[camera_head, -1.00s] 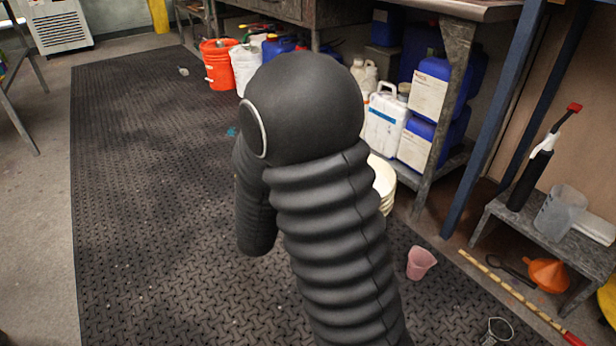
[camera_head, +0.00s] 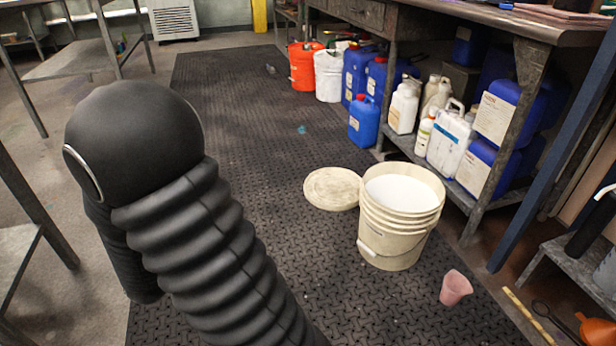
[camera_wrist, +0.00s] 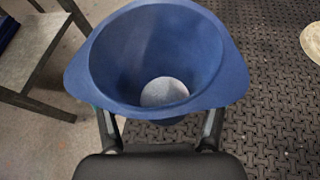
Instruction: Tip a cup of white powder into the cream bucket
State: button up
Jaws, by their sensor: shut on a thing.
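The cream bucket (camera_head: 392,240) stands upright and open on the dark mat, right of my arm in the head view. White material fills it to near the rim. Its round cream lid (camera_head: 332,188) lies flat beside it. A blue cup (camera_wrist: 108,62) with a wide flared mouth fills the upper wrist view, and a little white powder (camera_wrist: 164,92) shows at its bottom. My gripper (camera_wrist: 159,128) is shut on this cup, one finger at each side. In the head view my arm hides the gripper and the cup.
A pink cup (camera_head: 455,288) is on the mat right of the bucket. Blue and white jugs (camera_head: 450,140) crowd the shelf under the bench behind it. An orange bucket (camera_head: 303,66) stands farther back. A metal table (camera_head: 75,60) is at the left. The mat (camera_head: 250,130) is largely clear.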

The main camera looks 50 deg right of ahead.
aim_at(402, 203)
jog(key=u, duration=0.8)
jog(key=k, duration=1.05)
jog(key=z, duration=1.9)
jog(key=i, duration=0.5)
